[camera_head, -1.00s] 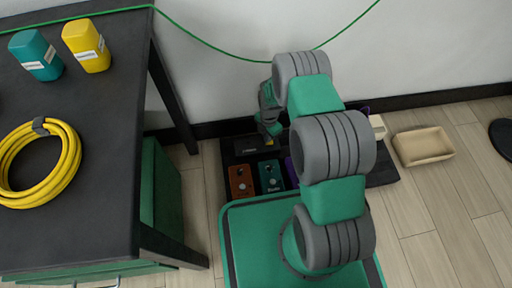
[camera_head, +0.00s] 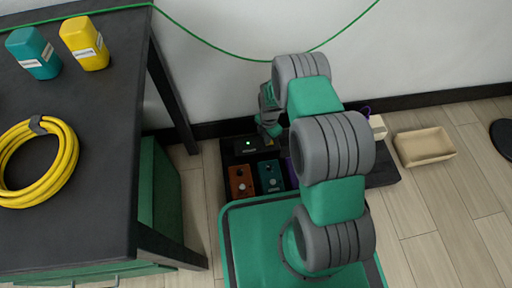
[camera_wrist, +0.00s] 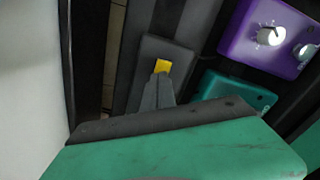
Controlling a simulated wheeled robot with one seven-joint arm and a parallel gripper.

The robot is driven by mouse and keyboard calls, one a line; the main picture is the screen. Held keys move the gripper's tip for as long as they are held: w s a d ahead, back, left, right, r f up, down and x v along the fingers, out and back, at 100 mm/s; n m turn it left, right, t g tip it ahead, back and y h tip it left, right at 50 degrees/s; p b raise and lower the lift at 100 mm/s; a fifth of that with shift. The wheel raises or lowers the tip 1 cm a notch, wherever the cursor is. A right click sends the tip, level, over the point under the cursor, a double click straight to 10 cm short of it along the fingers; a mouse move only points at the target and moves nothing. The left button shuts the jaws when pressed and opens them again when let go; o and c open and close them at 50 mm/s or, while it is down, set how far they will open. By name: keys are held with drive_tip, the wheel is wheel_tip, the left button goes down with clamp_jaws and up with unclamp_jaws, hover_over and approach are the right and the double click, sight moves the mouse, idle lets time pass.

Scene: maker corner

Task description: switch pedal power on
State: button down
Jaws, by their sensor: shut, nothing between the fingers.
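A black power box (camera_head: 240,150) sits on the dark pedalboard (camera_head: 213,184) on the floor by the wall. A small green light (camera_head: 248,143) glows on its top. In the wrist view the box (camera_wrist: 178,52) carries a yellow switch (camera_wrist: 162,66). My gripper (camera_wrist: 161,78) is shut and empty, its fingertips right at the near edge of the switch; I cannot tell whether they touch it. In the head view my gripper (camera_head: 269,133) is over the right end of the box, partly hidden by my arm.
An orange pedal (camera_head: 241,181), a teal pedal (camera_head: 271,176) and a purple pedal (camera_wrist: 262,36) sit close by on the board. A table (camera_head: 95,130) stands at left. A beige tray (camera_head: 424,147) lies on the floor at right.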

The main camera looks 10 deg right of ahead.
wheel_tip(320, 180, up, 7)
drive_tip(key=p, duration=0.4)
drive_tip(key=shift+p, duration=0.35)
